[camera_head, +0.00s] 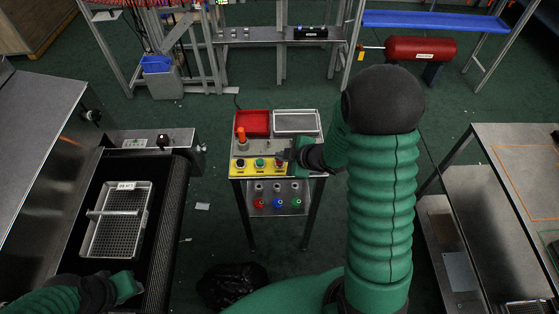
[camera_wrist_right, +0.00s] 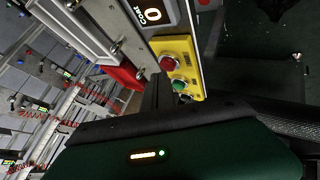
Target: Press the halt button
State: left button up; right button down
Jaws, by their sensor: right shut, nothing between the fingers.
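A small stand holds a yellow button panel (camera_head: 249,171) with a black, a green (camera_head: 260,162) and a red button (camera_head: 279,162); no label reading halt is legible. The red button (camera_wrist_right: 168,63) and the green one (camera_wrist_right: 179,85) also show on the yellow panel in the right wrist view. My right gripper (camera_head: 284,155) is shut and empty, just beside the red button at the panel's right end; I cannot tell whether it touches. In the wrist view its dark fingers (camera_wrist_right: 156,92) point toward the panel. My left gripper (camera_head: 128,288) is at lower left, its fingers unclear.
A red tray (camera_head: 253,123) and a grey tray (camera_head: 296,122) sit at the back of the stand. An orange-red knob (camera_head: 241,134) rises behind the buttons. Coloured knobs (camera_head: 278,204) hang below. A conveyor with a wire basket (camera_head: 117,220) is at left, a metal table (camera_head: 520,160) at right.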

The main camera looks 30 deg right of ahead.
aim_at(282, 163)
jog(key=shift+f+b, duration=0.35)
jog(key=shift+f, duration=0.1)
dwell(0.3)
jog(key=shift+r, duration=0.15)
jog(key=shift+r+p, duration=0.7)
jog(key=shift+p, duration=0.2)
notch_tip(282, 163, up, 5)
jog(key=p, duration=0.5)
jog(key=shift+r, duration=0.15)
dwell(0.3)
